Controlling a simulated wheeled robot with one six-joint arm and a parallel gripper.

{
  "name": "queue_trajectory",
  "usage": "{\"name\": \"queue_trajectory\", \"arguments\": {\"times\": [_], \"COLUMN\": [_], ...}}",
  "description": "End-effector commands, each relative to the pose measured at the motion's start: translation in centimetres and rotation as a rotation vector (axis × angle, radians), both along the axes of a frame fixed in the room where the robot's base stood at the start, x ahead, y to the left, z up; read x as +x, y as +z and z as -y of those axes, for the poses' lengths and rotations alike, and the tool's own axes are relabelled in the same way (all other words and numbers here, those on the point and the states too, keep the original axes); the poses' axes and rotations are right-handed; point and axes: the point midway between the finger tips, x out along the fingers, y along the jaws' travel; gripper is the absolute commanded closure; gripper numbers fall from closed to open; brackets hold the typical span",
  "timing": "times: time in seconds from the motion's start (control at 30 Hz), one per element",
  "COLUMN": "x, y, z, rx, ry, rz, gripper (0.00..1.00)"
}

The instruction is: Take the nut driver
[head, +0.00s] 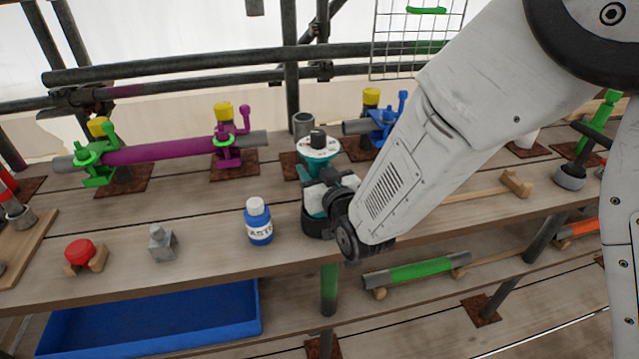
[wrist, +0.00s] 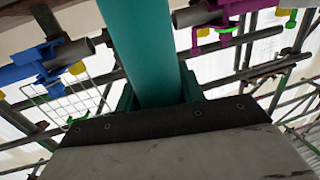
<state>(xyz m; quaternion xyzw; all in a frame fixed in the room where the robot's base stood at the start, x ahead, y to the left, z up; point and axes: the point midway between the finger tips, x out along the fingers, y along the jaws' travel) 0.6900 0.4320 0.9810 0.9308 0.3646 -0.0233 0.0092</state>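The nut driver (head: 318,150) is a teal upright tool with a pale, marked disc and a black knob on top. It stands over a dark cup (head: 315,222) near the front edge of the wooden bench; its lower end is hidden, so I cannot tell how deep it sits. My gripper (head: 326,190) reaches in from the right at the tool's body. In the wrist view the teal shaft (wrist: 152,60) runs between my two fingers (wrist: 160,98). They sit against both its sides, and my gripper looks shut on it.
A blue-and-white bottle (head: 259,226) stands close left of the cup. A grey block (head: 161,243) and a red-capped piece (head: 80,255) are farther left. A wooden mallet (head: 515,184) lies to the right. Purple (head: 165,152) and blue clamp fittings stand behind. A blue bin (head: 150,320) sits below.

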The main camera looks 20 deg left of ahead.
Motion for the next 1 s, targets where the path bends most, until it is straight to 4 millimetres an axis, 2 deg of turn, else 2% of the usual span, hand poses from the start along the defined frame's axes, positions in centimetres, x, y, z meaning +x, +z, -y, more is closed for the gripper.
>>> {"name": "queue_trajectory", "arguments": {"times": [0.03,0.1,0.13,0.47,0.57,0.8,1.0], "x": [0.0,0.0,0.0,0.1,0.1,0.0,0.0], "y": [0.0,0.0,0.0,0.6,1.8,6.3,9.1], "z": [0.0,0.0,0.0,0.0,0.0,0.0,0.0], "rx": [0.000,0.000,0.000,0.003,0.005,0.006,0.005], "ry": [0.000,0.000,0.000,-0.001,-0.001,0.000,0.000], "rz": [0.000,0.000,0.000,0.004,0.005,0.007,0.005], "gripper": [0.76,0.95,1.00,1.00,1.00,1.00,1.00]}}
